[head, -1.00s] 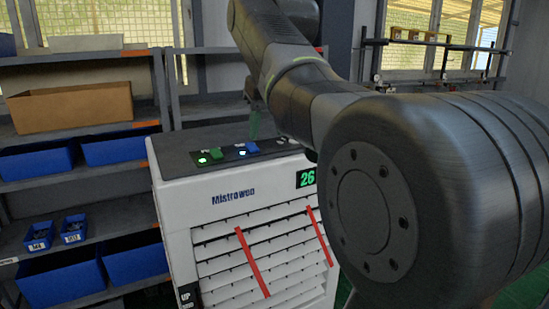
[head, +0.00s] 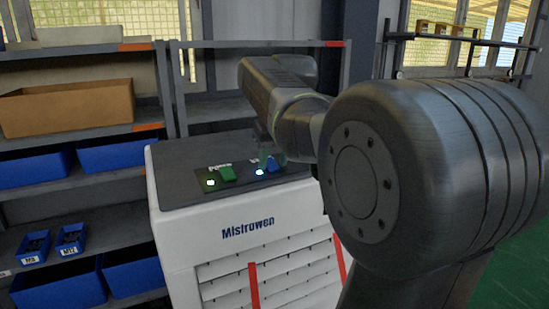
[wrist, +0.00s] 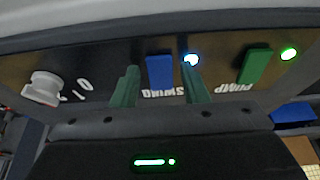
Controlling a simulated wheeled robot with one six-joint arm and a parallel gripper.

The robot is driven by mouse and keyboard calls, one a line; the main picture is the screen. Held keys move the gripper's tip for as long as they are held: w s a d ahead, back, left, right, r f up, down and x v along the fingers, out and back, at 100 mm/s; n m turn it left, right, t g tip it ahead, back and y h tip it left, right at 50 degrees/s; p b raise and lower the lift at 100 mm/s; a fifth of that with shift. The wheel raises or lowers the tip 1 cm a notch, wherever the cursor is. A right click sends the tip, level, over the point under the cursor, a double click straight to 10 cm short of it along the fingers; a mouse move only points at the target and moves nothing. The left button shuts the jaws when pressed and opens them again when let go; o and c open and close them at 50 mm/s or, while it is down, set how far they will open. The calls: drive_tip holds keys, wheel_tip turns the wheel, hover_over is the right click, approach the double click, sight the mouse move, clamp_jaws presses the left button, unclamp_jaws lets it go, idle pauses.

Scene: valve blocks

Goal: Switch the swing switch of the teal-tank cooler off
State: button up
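The white cooler (head: 185,222), labelled Mistrowen, has a dark top panel; no teal tank shows. The blue swing switch (wrist: 160,72) is on the panel with a bright bluish-white light (wrist: 190,60) beside it. The switch (head: 275,166) and its lit light (head: 260,172) also show in the head view. My gripper (wrist: 160,90) is open, its two green fingers apart, one to each side of the blue switch in the wrist view. I cannot tell whether they touch it. In the head view my gripper (head: 266,155) is low over the panel, partly hidden by my arm.
The green pump switch (wrist: 255,65) and its lit green light (wrist: 288,54) sit beside the swing switch. A white knob (wrist: 45,88) is at the panel's other end. Shelves with a cardboard box (head: 65,107) and blue bins (head: 118,154) stand behind and left.

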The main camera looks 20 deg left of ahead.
drive_tip(key=c, duration=0.7)
drive_tip(key=p, duration=0.2)
drive_tip(key=shift+r+p, duration=0.3)
drive_tip(key=shift+r, duration=0.05)
drive_tip(key=shift+w+a+r+g+h+p, duration=0.1)
drive_tip(key=shift+w+a+g+h+p, duration=0.1)
drive_tip(key=shift+g+h+p, duration=0.6)
drive_tip(key=shift+a+p, duration=0.1)
drive_tip(key=shift+p, duration=0.7)
drive_tip(key=shift+w+a+f+g+h, duration=0.2)
drive_tip(key=shift+g+h, duration=0.2)
drive_tip(key=shift+h, duration=0.3)
drive_tip(key=shift+r, duration=0.1)
drive_tip(key=o, duration=1)
drive_tip(key=shift+d, duration=0.1)
